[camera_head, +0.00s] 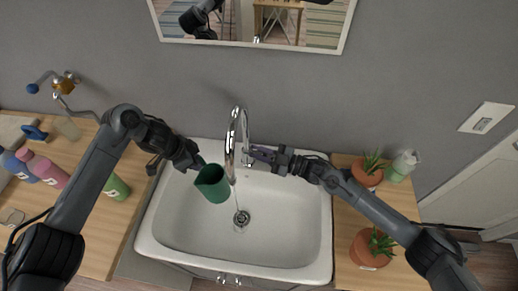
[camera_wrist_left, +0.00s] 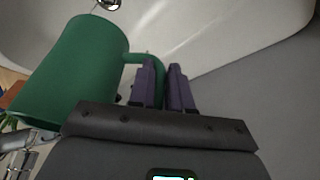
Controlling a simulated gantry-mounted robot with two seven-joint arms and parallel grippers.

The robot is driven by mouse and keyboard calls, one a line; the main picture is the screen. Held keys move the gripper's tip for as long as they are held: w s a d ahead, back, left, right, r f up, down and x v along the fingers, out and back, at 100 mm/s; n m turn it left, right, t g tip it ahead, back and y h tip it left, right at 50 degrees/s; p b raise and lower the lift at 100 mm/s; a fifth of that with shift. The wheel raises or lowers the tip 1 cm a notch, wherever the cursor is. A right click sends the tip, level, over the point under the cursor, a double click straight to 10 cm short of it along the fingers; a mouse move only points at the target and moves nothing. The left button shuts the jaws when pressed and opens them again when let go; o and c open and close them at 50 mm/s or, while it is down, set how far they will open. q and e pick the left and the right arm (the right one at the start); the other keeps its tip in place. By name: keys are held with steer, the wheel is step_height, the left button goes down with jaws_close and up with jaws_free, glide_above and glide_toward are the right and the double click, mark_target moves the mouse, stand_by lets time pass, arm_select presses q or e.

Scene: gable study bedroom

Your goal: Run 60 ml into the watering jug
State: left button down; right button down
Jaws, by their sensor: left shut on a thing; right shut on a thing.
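The green watering jug (camera_head: 212,186) hangs over the left part of the white sink (camera_head: 185,235), just left of the chrome tap (camera_head: 231,150). My left gripper (camera_head: 196,163) is shut on the jug's handle. In the left wrist view the jug (camera_wrist_left: 75,75) is at the left, with its handle between the purple fingers (camera_wrist_left: 165,88). My right gripper (camera_head: 256,153) is shut at the tap's lever, right of the spout; the lever is mostly hidden by the fingers. The spout's end is beside the jug's right rim.
The drain (camera_head: 241,218) lies in the sink's middle. Bottles, including a pink one (camera_head: 47,172) and a green one (camera_head: 116,187), stand on the left counter. Potted plants (camera_head: 372,247) and a pale green bottle (camera_head: 403,165) stand on the right counter. The sink's front is clear.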

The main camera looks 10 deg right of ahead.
steer(key=shift+s, duration=0.1)
stand_by(0.3)
steer(key=c, duration=1.2)
jaws_free()
steer(key=shift+o, duration=0.2)
steer(key=v, duration=0.7)
steer(key=shift+s+d, duration=0.15)
steer(key=shift+d, duration=0.05)
